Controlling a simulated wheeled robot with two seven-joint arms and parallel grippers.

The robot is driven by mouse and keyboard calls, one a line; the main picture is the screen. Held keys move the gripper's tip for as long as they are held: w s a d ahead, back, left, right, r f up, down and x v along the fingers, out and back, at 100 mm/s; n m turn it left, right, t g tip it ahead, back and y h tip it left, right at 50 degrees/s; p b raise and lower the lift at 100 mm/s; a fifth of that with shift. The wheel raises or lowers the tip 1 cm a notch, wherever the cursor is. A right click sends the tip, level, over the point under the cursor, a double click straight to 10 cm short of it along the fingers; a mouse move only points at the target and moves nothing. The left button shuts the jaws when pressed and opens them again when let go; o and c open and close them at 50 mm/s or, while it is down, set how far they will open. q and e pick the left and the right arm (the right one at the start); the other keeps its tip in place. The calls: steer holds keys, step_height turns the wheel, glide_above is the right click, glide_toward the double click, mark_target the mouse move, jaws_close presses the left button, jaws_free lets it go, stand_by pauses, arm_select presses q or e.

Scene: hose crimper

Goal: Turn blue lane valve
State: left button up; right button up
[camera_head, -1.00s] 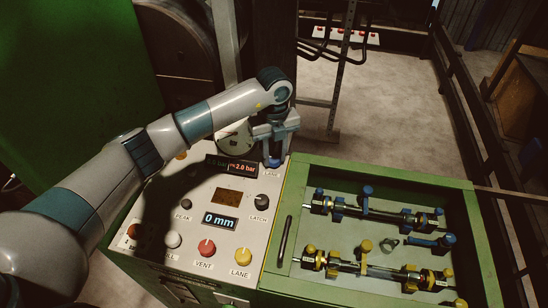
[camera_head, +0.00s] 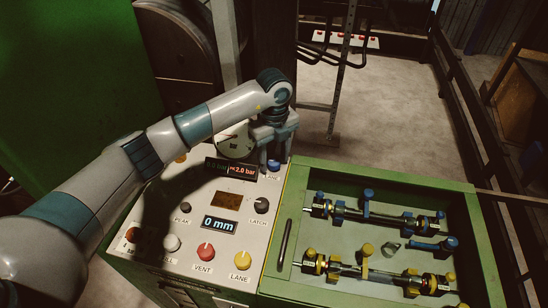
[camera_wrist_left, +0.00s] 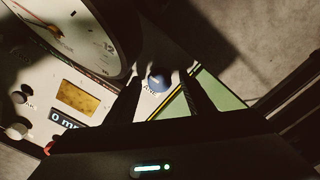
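The blue lane valve (camera_head: 273,165) is a small round knob at the far right corner of the control panel, by a LANE label. It also shows in the left wrist view (camera_wrist_left: 158,79), with a pale pointer mark on top. My left gripper (camera_head: 276,148) hangs just above and behind the knob, pointing down. In the left wrist view its two dark fingers (camera_wrist_left: 163,97) are apart, with the knob between them in the picture and a gap on both sides. I cannot tell the exact height between fingertips and knob. My right gripper is out of view.
A pressure gauge (camera_head: 237,140) stands close to the left of the gripper. The yellow lane knob (camera_head: 240,260), red vent knob (camera_head: 205,251) and latch knob (camera_head: 261,205) sit on the same panel. A green-framed tray (camera_head: 380,170) with blue and yellow fittings lies to the right.

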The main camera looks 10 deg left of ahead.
mark_target(274, 162)
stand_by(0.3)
arm_select(q)
steer(key=shift+r, duration=0.4)
step_height(274, 162, up, 16)
steer(key=b, duration=0.5)
steer(key=shift+r, duration=0.25)
steer(key=shift+s, duration=0.1)
